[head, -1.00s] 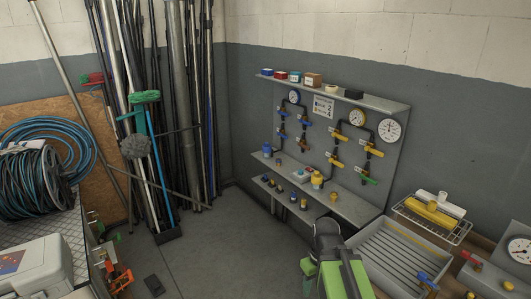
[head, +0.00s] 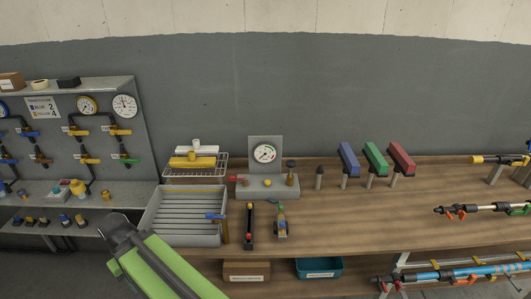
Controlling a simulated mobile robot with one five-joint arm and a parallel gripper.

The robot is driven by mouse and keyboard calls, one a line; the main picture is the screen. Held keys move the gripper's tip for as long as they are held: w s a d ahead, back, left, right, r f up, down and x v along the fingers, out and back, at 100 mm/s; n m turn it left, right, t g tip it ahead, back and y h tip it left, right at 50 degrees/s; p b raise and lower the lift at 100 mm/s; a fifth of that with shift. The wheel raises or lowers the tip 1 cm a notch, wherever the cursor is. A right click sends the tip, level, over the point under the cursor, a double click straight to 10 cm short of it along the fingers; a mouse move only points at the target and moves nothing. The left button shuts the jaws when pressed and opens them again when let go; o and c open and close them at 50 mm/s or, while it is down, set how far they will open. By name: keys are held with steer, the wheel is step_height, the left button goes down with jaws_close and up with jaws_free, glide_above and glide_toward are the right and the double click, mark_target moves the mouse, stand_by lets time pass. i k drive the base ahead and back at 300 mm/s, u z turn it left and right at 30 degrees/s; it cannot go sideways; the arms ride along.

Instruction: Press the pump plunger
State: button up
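A small grey test pump with a round pressure gauge (head: 265,153) on an upright plate stands at the back of the wooden bench. Its grey base (head: 262,190) has a red fitting on the left and a brass post at the right. A dark-capped upright knob (head: 291,164), which looks like the plunger, rises at the base's right end. Nothing touches it. My green and black arm shows at the lower left, in front of the grey tray and apart from the pump.
A ribbed grey tray (head: 183,218) and a wire rack (head: 195,165) with yellow and white pieces lie left of the pump. Two small tools (head: 280,220) lie in front of it. Blue, green and red blocks (head: 375,159) stand on posts to its right.

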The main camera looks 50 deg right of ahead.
mark_target(291, 164)
steer(key=z, duration=1.6)
